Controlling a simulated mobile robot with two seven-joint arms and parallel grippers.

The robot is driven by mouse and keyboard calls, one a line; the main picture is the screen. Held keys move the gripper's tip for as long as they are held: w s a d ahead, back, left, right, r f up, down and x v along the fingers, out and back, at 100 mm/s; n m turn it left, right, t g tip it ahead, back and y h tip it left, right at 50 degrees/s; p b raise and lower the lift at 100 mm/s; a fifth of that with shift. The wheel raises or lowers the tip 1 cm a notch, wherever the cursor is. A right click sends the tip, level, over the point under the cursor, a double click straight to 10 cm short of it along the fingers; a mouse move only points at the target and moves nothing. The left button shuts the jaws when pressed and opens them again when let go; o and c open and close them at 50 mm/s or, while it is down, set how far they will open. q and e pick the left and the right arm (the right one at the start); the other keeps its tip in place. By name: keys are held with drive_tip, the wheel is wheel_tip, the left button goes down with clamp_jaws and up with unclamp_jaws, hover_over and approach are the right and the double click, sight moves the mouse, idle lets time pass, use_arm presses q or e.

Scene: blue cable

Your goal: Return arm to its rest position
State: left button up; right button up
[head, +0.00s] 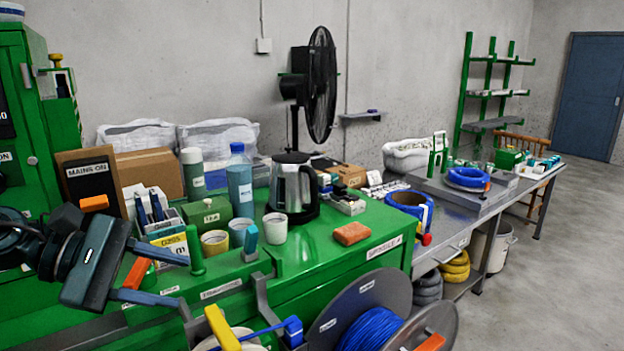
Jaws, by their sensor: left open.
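My left gripper (182,280) is at the lower left, in front of the green bench (340,262). Its two dark fingers point right and are spread apart. Nothing shows held between them. An orange piece (137,272) shows behind the fingers, near the bench's front edge. Blue cable (370,329) is wound on a grey-flanged spool (360,290) at the bottom centre. A blue cable end with a blue connector (293,330) shows to the left of the spool. My right gripper is not in view.
Bottles, a kettle (293,188), cups and an orange sponge-like block (351,233) stand on the green bench. A fan (320,85) stands behind it. A metal bench (455,205) with a blue coil (468,178) is at right. The floor (540,270) at right is clear.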

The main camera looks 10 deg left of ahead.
use_arm(q)
drive_tip(key=w+a+f+n+t+y, duration=0.25)
drive_tip(key=n+t, duration=0.35)
drive_tip(key=n, duration=0.6)
drive_tip(key=w+a+f+n+t+y, duration=0.1)
drive_tip(key=w+f+n+t+y, duration=0.15)
drive_tip(key=n+t, duration=0.7)
drive_tip(key=s+a+f+n+g+y, duration=0.1)
drive_tip(key=s+f+n+g+y, duration=0.2)
drive_tip(key=f+n, duration=0.5)
drive_tip(key=s+a+f+n+g+y, duration=0.1)
drive_tip(key=a+f+n+g+y, duration=0.25)
drive_tip(key=n, duration=0.85)
drive_tip(key=s+d+f+n+g, duration=0.5)
drive_tip(key=s+d+f+n, duration=0.15)
drive_tip(key=s, duration=0.25)
drive_tip(key=s+d+f+n+g, duration=0.6)
drive_tip(key=s+f+n, duration=0.2)
drive_tip(key=s, duration=0.1)
drive_tip(key=w+d+f+m+t+h+p, duration=0.1)
drive_tip(key=w+d+f+t+h+p, duration=0.2)
drive_tip(key=w+d+t, duration=0.3)
drive_tip(key=shift+w+d+f+m+t, duration=0.2)
drive_tip(key=shift+w+f+m+t, duration=0.15)
drive_tip(key=shift+t, duration=0.35)
